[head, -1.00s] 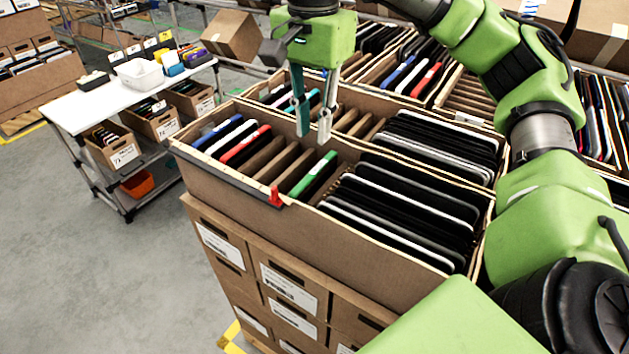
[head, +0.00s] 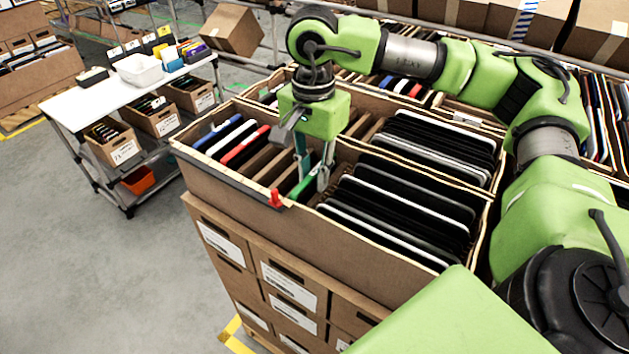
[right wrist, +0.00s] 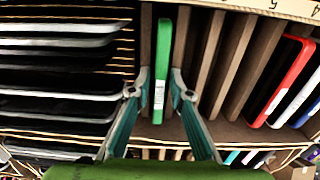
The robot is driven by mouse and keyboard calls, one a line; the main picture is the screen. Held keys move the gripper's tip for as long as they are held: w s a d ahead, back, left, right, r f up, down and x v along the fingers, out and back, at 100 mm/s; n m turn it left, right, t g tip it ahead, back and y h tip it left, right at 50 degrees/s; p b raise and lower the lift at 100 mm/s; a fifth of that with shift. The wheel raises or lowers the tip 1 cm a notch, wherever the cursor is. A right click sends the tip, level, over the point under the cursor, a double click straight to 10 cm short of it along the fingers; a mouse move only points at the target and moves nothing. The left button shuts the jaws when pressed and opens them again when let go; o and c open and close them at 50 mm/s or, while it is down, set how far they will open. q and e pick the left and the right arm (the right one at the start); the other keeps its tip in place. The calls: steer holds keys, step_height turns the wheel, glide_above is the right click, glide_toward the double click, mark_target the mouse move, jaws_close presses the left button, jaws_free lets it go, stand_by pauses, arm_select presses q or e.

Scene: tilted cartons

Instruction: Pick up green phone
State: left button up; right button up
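The green phone (head: 299,189) stands on edge in a slot of the front carton (head: 262,217), between cardboard dividers. In the right wrist view the green phone (right wrist: 161,62) is upright in the middle, with a small white label on its edge. My right gripper (head: 313,178) is down at the carton, over the phone, and hides part of it in the head view. In the wrist view the fingertips of my right gripper (right wrist: 159,88) are on either side of the phone, with a visible gap on each side. My left gripper is not in view.
A red phone (head: 245,146), with white and blue phones, stands to the left in the same carton. Black tablets (head: 400,205) fill its right side. A red clip (head: 276,198) sits on the front rim. A white-topped cart (head: 105,98) stands at left, with open floor before it.

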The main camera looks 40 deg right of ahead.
jaws_close()
